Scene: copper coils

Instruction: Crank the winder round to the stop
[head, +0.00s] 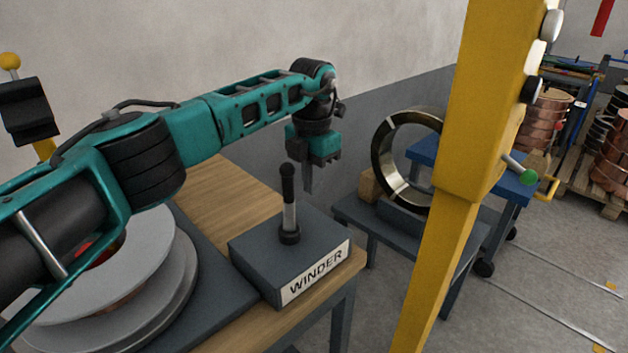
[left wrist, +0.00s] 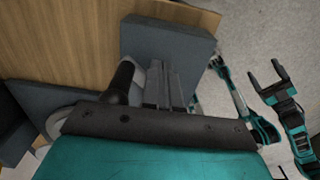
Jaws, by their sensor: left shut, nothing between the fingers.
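The winder (head: 262,262) is a dark grey box with a "WINDER" label on the bench's near right corner. Its crank (head: 288,205) stands upright on top, a metal rod with a black grip and black foot. My left gripper (head: 308,188) points down, shut and empty, just right of the grip and apart from it in the head view. In the left wrist view the black grip (left wrist: 120,82) lies left of my left fingers (left wrist: 168,72), with the box (left wrist: 168,42) beyond. My right gripper (left wrist: 264,76) shows there at the right, open and empty.
A grey-flanged spool (head: 150,262) sits on the bench (head: 232,190) at left, partly behind my left arm. A yellow post (head: 458,170) rises right of the winder. Behind it, a large metal ring (head: 384,158) stands on a low grey table (head: 350,212). Pallets with copper coils (head: 545,118) stand far right.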

